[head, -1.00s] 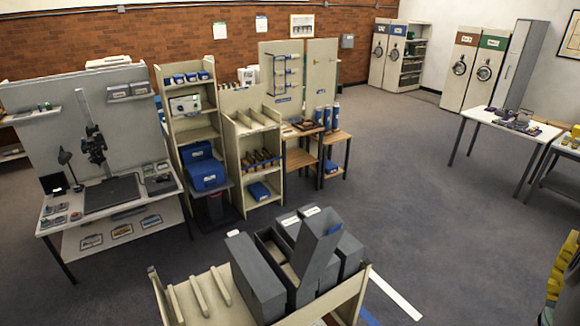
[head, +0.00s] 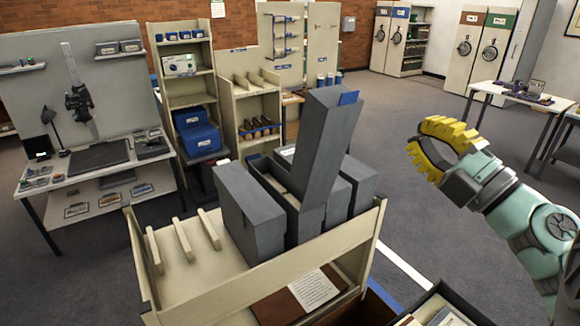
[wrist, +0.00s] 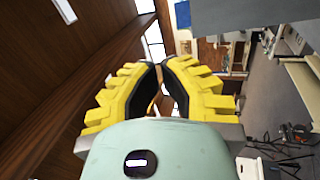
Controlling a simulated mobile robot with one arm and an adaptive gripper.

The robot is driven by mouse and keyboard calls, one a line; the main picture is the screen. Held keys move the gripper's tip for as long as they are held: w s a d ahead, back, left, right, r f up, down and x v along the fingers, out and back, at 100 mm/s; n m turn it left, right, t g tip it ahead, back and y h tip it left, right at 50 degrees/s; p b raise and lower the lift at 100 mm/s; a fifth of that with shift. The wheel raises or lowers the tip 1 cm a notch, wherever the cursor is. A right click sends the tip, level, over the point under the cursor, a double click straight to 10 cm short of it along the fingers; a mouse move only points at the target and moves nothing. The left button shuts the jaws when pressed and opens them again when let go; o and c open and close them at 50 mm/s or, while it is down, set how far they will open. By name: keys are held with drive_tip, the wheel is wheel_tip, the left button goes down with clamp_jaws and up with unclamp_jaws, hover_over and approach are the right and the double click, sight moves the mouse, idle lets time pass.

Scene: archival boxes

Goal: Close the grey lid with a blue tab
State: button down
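The grey lid (head: 325,145) stands raised and steeply tilted over its open grey box. A blue tab (head: 349,97) sits at its upper right end. The open box (head: 282,195) stands among other grey boxes on a cream shelf unit; part of its inside shows left of the lid. My gripper (head: 416,141) is to the right of the lid, well apart from it, with yellow ribbed fingers. In the wrist view my gripper (wrist: 160,66) has its fingertips drawn together with only a narrow gap, holding nothing.
A closed grey box (head: 248,210) stands left of the open one, and another grey box (head: 358,187) stands to the right. The cream shelf unit (head: 190,275) has low dividers at left. An open dark box (head: 440,305) is at the bottom right.

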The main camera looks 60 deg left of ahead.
wheel_tip(320, 180, down, 3)
drive_tip(key=a+b, duration=0.1)
drive_tip(key=p, duration=0.6)
approach(347, 96)
drive_tip(key=shift+n+h, duration=0.3)
drive_tip(key=x, duration=0.4)
drive_tip(key=r+x, duration=0.1)
drive_tip(key=x, duration=0.1)
drive_tip(key=shift+a, duration=0.2)
drive_tip(key=shift+a+p, duration=0.5)
drive_tip(key=shift+a, duration=0.35)
